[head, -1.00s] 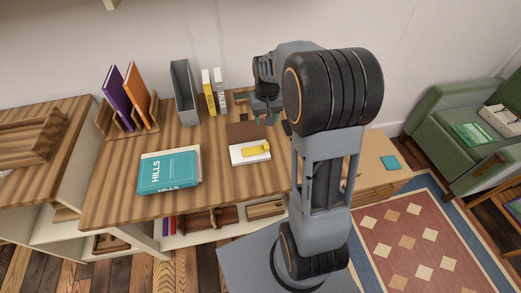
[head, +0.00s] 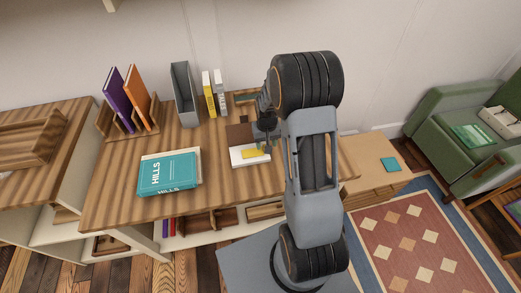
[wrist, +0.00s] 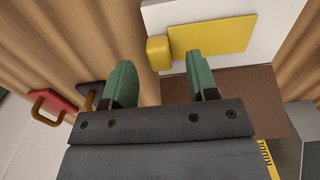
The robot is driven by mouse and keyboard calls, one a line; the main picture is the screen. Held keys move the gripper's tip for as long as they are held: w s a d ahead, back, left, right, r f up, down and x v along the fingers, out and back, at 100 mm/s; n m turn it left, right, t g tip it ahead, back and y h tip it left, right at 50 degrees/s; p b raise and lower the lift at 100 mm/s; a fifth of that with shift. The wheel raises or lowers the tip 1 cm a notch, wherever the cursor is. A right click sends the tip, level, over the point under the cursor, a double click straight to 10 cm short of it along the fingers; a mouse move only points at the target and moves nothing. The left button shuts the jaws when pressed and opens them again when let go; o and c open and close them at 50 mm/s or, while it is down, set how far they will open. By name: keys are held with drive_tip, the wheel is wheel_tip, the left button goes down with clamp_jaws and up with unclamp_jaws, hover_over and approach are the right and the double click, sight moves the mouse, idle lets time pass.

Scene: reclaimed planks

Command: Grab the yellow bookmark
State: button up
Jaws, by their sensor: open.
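The yellow bookmark (wrist: 210,38) lies flat on a white block or book (wrist: 190,12) on the desk, with a thicker yellow end piece (wrist: 158,52) at its left in the wrist view. In the head view the bookmark (head: 251,153) is partly hidden by my gripper (head: 264,148). In the wrist view my gripper (wrist: 158,82) is open and empty, its green fingers apart. The fingertips appear close to the thicker end of the bookmark; whether they touch it I cannot tell.
A teal book (head: 168,174) lies to the left on the desk. A brown mat (head: 238,133) lies behind the white block. Upright yellow and white books (head: 212,95) and a grey holder (head: 184,95) stand at the back. Purple and orange books (head: 130,98) stand in a wooden rack.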

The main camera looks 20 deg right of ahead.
drive_tip(key=shift+f, duration=0.75)
clamp_jaws()
drive_tip(key=shift+r, duration=0.1)
